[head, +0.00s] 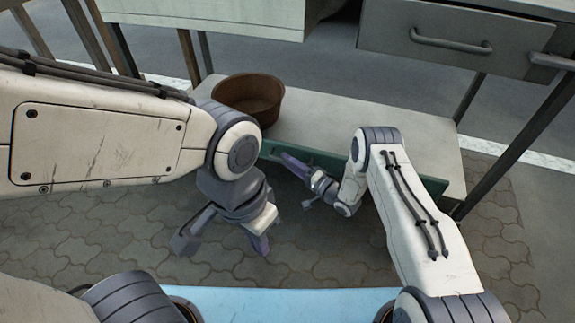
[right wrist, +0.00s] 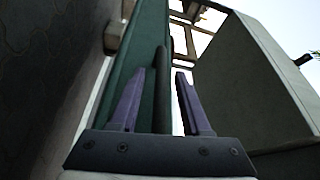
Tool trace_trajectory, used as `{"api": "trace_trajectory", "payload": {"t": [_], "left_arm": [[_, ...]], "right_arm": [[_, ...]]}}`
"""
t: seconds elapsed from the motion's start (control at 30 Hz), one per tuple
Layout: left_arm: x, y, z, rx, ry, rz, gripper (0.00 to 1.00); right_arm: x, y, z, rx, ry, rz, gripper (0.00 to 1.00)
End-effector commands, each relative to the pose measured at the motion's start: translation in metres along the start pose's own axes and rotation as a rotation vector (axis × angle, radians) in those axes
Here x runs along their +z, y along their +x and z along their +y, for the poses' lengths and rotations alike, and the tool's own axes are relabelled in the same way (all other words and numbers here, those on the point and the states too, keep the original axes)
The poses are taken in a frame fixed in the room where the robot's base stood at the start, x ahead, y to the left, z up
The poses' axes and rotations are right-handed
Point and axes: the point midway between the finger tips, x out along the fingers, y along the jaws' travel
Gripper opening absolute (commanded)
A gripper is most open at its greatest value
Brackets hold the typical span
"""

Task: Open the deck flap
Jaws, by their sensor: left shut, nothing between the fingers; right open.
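The deck flap is a long dark green panel (head: 432,185) along the front edge of the low grey shelf. It also fills a strip in the right wrist view (right wrist: 146,60). A dark bar (right wrist: 161,85), seemingly its handle, runs along it there. My left gripper (head: 259,244) is shut and empty, pointing down over the paving, apart from the flap.
A brown pot (head: 248,97) stands on the shelf (head: 350,117) at the left. Above it hang a grey drawer (head: 440,42) with a bar handle and a pale cabinet (head: 215,14). Dark table legs stand at both sides. The paving (head: 130,235) in front is free.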

Motion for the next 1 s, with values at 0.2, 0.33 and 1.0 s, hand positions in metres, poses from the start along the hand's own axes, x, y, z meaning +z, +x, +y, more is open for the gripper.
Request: {"api": "trace_trajectory", "payload": {"t": [0.2, 0.33, 1.0], "left_arm": [[0.0002, 0.0041, -0.0003, 0.0, 0.0, 0.0, 0.0], [0.0002, 0.0037, -0.0003, 0.0, 0.0, 0.0, 0.0], [0.0002, 0.0037, -0.0003, 0.0, 0.0, 0.0, 0.0]], "right_arm": [[-0.0001, 0.0098, -0.0009, -0.001, 0.0, 0.0, 0.47], [-0.0003, 0.0096, -0.0011, -0.001, 0.0, 0.001, 0.47], [-0.0005, 0.0085, -0.0007, -0.001, 0.0, 0.001, 0.0]]}}
